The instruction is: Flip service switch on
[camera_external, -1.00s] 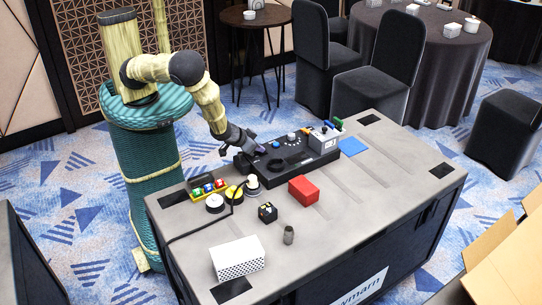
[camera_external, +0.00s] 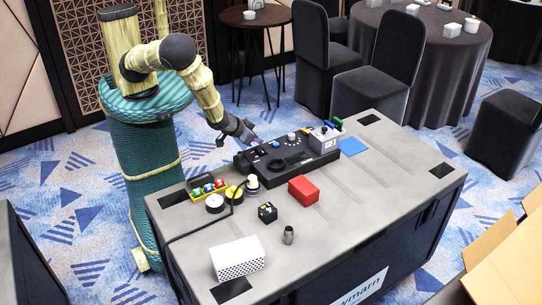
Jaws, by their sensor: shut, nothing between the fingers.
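A long black control panel (camera_external: 268,169) lies along the far edge of the grey-topped case, with a large black dial (camera_external: 277,165) and several small knobs. A grey box (camera_external: 323,139) with a white label stands at the panel's right end, with green and blue parts on top. I cannot tell which control is the service switch at this size. My gripper (camera_external: 252,141) is shut and empty. It is in the air by the panel's far left edge, apart from the controls as far as I can see.
A tray of coloured buttons (camera_external: 207,187), round white and yellow buttons (camera_external: 215,203), a small black cube (camera_external: 267,212), a red box (camera_external: 303,190), a white perforated box (camera_external: 237,258) and a small metal cylinder (camera_external: 288,235) stand on the case. A blue pad (camera_external: 352,146) lies right of the panel. The case's right side is mostly clear.

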